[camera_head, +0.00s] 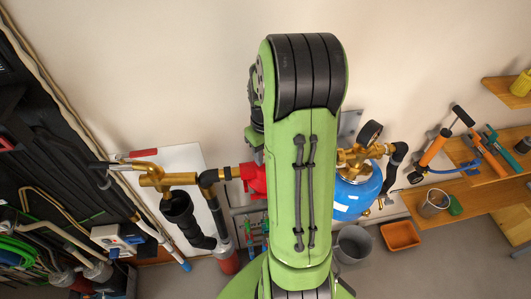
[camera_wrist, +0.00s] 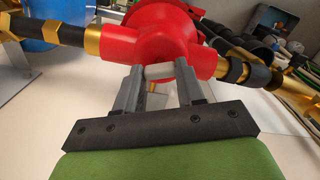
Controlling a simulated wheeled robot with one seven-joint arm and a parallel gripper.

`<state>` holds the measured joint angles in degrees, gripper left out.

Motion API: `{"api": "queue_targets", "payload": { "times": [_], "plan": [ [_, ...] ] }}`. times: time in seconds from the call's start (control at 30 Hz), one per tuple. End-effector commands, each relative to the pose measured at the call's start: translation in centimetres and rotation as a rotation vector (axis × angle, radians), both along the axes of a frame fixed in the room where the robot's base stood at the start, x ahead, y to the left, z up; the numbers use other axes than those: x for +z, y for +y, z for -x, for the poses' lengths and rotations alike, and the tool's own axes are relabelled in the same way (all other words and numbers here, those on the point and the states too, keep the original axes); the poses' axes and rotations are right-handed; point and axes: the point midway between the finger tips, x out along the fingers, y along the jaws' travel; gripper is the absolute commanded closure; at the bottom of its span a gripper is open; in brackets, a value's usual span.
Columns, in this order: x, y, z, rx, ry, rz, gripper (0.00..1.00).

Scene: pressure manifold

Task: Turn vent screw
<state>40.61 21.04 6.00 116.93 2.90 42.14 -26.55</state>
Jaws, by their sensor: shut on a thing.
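The red pump body (camera_wrist: 150,35) fills the top middle of the wrist view, with brass and black pipe on both sides. A short pale grey piece, which I take for the vent screw (camera_wrist: 158,71), is at its near face. My gripper (camera_wrist: 159,78) has one grey finger on each side of this piece and is shut on it. In the head view the red body (camera_head: 254,179) shows only in part at the left of my green arm, which hides my gripper and the screw.
A blue tank (camera_head: 357,193) with a dial gauge (camera_head: 370,133) stands right of my arm. Brass and black pipework (camera_head: 154,180) is at the left. A grey bucket (camera_head: 353,244) and an orange bin (camera_head: 400,235) are low at the right.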

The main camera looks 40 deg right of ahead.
Motion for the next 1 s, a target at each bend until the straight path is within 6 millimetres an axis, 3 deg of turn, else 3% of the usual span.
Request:
{"api": "queue_targets", "payload": {
  "times": [0.5,1.0],
  "plan": [
    [0.00,-0.02,-0.04,-0.352,-0.002,0.002,0.92],
    [0.04,-0.04,-0.03,-0.436,-0.002,0.001,0.92]
  ]
}}
